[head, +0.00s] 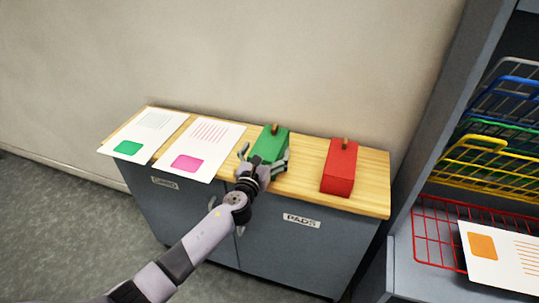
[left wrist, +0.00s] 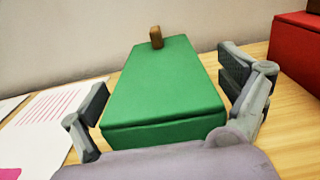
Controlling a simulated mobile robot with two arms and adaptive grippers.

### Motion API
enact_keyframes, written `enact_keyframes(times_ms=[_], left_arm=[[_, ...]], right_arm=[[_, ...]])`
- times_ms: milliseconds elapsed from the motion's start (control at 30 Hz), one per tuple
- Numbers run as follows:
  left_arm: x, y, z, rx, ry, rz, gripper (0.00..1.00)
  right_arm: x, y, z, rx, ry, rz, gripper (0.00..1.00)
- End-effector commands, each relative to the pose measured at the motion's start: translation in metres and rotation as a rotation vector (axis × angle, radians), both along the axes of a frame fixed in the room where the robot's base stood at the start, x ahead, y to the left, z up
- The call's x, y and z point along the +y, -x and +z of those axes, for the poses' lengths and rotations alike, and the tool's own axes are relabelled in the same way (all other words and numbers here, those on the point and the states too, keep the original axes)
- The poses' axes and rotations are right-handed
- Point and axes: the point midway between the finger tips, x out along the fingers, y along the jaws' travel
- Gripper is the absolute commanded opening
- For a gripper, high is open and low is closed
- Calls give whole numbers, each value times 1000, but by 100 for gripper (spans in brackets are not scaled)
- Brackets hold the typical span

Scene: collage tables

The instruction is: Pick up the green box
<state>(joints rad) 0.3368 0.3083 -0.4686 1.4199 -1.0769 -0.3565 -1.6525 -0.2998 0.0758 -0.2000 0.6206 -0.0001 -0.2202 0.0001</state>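The green box (head: 271,144) stands on the wooden cabinet top, with a small brown knob at its far end. In the left wrist view the green box (left wrist: 165,88) lies between the two fingers. My left gripper (head: 264,163) is open around the near part of the box. In the left wrist view my left gripper (left wrist: 168,95) shows a gap between each finger and the box sides. The near lower part of the box is hidden by the gripper in the head view. My right gripper is not in view.
A red box (head: 339,168) stands to the right on the wooden top (head: 373,184). Two printed sheets (head: 147,133) (head: 203,147) lie to the left, overhanging the front edge. A shelf with coloured wire baskets (head: 480,160) stands at the far right. A wall is behind.

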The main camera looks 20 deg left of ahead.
Motion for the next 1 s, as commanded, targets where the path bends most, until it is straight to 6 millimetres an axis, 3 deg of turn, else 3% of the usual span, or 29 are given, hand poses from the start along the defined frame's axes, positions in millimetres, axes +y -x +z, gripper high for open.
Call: enact_keyframes(times_ms=[667,1000], left_arm=[[0,0,0,0,-1,0,47],[0,0,5,-3,-1,0,46]], right_arm=[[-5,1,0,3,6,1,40],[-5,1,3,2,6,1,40]])
